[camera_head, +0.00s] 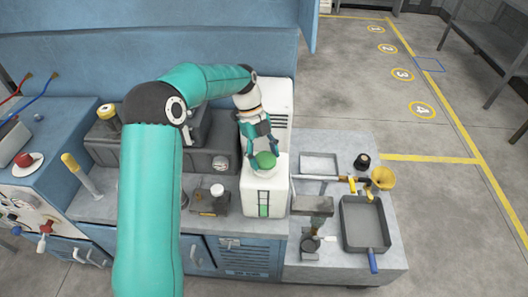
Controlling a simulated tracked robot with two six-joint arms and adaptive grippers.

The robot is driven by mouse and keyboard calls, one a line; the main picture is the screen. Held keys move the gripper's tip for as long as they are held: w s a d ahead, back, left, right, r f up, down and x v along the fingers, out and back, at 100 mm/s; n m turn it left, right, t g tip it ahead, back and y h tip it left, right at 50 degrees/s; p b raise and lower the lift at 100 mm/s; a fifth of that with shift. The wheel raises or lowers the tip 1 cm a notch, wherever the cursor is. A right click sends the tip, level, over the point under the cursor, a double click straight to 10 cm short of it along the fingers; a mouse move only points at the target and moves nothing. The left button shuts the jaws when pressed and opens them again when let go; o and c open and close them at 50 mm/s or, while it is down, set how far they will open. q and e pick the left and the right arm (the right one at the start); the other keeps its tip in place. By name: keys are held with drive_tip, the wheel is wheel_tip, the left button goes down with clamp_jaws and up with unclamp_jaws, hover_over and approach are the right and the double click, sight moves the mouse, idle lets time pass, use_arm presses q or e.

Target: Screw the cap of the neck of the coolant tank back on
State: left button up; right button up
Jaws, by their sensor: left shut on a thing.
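The coolant tank (257,195) is a white upright box with a green level window on its front. It stands on the grey bench in the middle of the head view. The green cap (265,160) is at the neck on top of the tank. My left gripper (263,151) reaches down from above and is shut on the cap. Whether the cap's thread is engaged cannot be told. The neck itself is mostly hidden under the cap. My right gripper is not in view.
Open floor lies to the right.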

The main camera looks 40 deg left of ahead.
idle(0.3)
use_arm(q)
drive_tip(key=m+g+p, duration=0.1)
drive_tip(key=m+p, duration=0.1)
drive_tip(key=m, duration=0.1)
drive_tip(key=shift+w+r+m+y, duration=0.1)
drive_tip(key=shift+m+y, duration=0.2)
drive_tip(key=shift+m, duration=0.1)
drive_tip(key=shift+m+g, duration=0.4)
drive_tip(key=shift+m, duration=0.4)
drive_tip(key=shift+p, duration=0.35)
drive_tip(key=shift+m+y, duration=0.3)
drive_tip(key=shift+m, duration=0.1)
drive_tip(key=shift+m+g+y+p, duration=0.3)
drive_tip(key=shift+m+p, duration=0.2)
drive_tip(key=shift+m, duration=0.3)
drive_tip(key=o, duration=1.4)
drive_tip(key=shift+f, duration=0.2)
